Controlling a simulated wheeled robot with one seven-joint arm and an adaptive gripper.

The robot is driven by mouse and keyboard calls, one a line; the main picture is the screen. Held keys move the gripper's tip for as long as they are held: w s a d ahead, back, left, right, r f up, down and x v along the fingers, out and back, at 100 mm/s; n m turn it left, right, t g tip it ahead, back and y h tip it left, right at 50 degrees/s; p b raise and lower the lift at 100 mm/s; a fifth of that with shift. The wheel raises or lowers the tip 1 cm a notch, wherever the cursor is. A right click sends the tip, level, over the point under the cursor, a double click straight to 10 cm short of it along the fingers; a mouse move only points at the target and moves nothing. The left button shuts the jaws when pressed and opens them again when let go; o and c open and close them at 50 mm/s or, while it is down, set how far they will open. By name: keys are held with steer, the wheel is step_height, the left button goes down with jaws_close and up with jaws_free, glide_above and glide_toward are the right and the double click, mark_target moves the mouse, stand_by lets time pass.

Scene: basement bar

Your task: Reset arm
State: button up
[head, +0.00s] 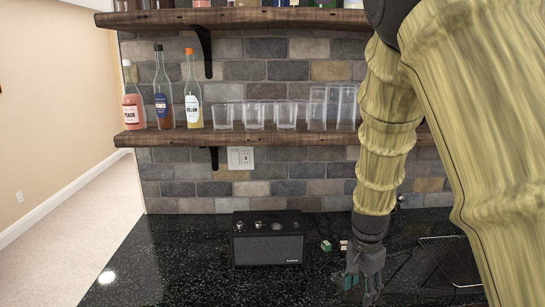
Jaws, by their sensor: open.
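My gripper (362,284) hangs at the end of my arm, pointing down over the black speckled counter (180,270). It is open, and I see nothing between its fingers. It is to the right of a black radio-like box (268,238) and apart from it. My arm covers the right part of the view and hides some of the wall and shelves.
Two small green-and-white items (326,246) lie between the box and my gripper. A wooden shelf (170,138) holds bottles (193,105) and clear glasses (286,115). The counter's left side is clear.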

steer(key=s+d+f+n+b, duration=0.1)
steer(key=s+f+n, duration=0.1)
steer(key=s+f, duration=0.5)
steer(key=s+d+f+n+b, duration=0.1)
steer(key=s+f+n+b, duration=0.1)
steer(key=f, duration=1)
steer(key=s+f+n+b, duration=0.1)
steer(key=s+f+n, duration=0.1)
steer(key=s+f, duration=0.5)
steer(key=s+a+f+n+b, duration=0.2)
steer(key=s+f+n+b, duration=0.2)
steer(key=s+f, duration=1.3)
steer(key=shift+s+n, duration=0.35)
steer(key=shift+n, duration=0.15)
steer(key=shift+a+f, duration=0.1)
